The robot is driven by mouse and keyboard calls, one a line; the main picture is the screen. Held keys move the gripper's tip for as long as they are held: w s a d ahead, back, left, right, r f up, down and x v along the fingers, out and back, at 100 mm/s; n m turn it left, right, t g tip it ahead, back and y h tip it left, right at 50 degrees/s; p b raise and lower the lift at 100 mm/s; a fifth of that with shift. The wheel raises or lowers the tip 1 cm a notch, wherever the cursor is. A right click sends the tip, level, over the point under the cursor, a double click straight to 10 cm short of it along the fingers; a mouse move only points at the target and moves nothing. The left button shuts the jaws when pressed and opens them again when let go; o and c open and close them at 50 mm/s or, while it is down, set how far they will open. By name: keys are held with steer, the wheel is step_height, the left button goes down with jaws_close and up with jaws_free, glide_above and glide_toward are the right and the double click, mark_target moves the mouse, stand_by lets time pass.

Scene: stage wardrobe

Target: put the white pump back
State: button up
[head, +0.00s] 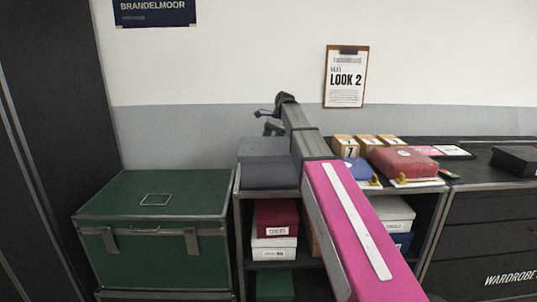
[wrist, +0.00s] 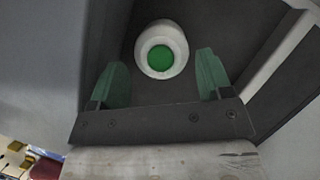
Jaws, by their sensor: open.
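My gripper (head: 268,121) is at the far end of my outstretched arm, above the back of the shelf unit near the grey boxes. In the wrist view my gripper (wrist: 160,62) is open, with a green finger on each side and nothing clamped. A round white thing with a green centre (wrist: 160,27) lies ahead, between and just beyond the fingertips, against a dark grey surface. I cannot tell whether it is part of the white pump. No shoe shape can be made out in the head view.
Two grey boxes (head: 268,175) sit on the shelf unit's left end. A green trunk (head: 150,245) stands left. Red (head: 277,216) and white boxes fill the shelves below. A red case (head: 405,162) and small numbered boxes (head: 367,143) are right of my arm.

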steer(key=x, duration=0.3)
steer(key=shift+a+f, duration=0.1)
steer(key=shift+f, duration=0.25)
steer(key=shift+c, duration=0.3)
steer(key=c, duration=0.9)
steer(key=shift+w+r, duration=0.1)
steer(key=shift+r, duration=0.05)
